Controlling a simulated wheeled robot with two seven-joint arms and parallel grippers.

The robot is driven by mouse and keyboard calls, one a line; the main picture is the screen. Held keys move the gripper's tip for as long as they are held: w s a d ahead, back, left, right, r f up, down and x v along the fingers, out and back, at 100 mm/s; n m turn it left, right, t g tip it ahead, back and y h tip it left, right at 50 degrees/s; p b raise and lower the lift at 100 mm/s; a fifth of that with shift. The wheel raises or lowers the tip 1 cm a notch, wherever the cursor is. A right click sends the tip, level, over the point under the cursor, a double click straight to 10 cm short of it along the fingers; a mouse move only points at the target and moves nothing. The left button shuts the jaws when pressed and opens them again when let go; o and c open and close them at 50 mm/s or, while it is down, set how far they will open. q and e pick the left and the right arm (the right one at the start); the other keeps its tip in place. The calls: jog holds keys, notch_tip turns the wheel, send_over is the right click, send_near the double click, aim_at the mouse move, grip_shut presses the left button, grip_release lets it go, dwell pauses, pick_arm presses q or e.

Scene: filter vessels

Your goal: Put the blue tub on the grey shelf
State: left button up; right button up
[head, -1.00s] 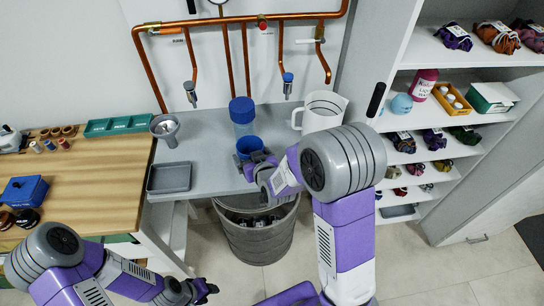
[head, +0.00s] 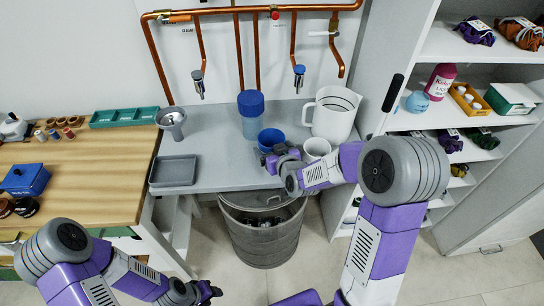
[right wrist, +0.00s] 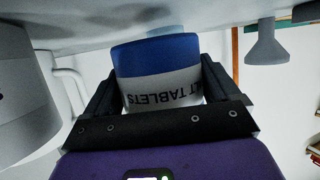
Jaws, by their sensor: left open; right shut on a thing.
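The blue tub (head: 270,137) is at the front of the grey shelf (head: 212,140), a counter-like surface under the pipes. Its rim faces up in the head view. My right gripper (head: 277,155) is shut on it; in the right wrist view, which is upside down, the tub (right wrist: 155,60) sits between both fingers, with a white label reading "LT TABLETS". Its base is close to the grey surface; I cannot tell if it touches. My left gripper (head: 208,292) is open and empty, low in front of the wooden bench.
A blue-lidded clear container (head: 250,115) stands behind the tub. A white mug (head: 316,148) and white pitcher (head: 335,115) stand to its right. A grey tray (head: 174,171) and funnel (head: 172,122) are at left. A grey bin (head: 262,238) stands below.

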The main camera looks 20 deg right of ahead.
notch_tip(320, 180, down, 3)
jog(key=shift+r+b, duration=0.15)
jog(key=shift+b, duration=0.15)
jog(key=o, duration=0.8)
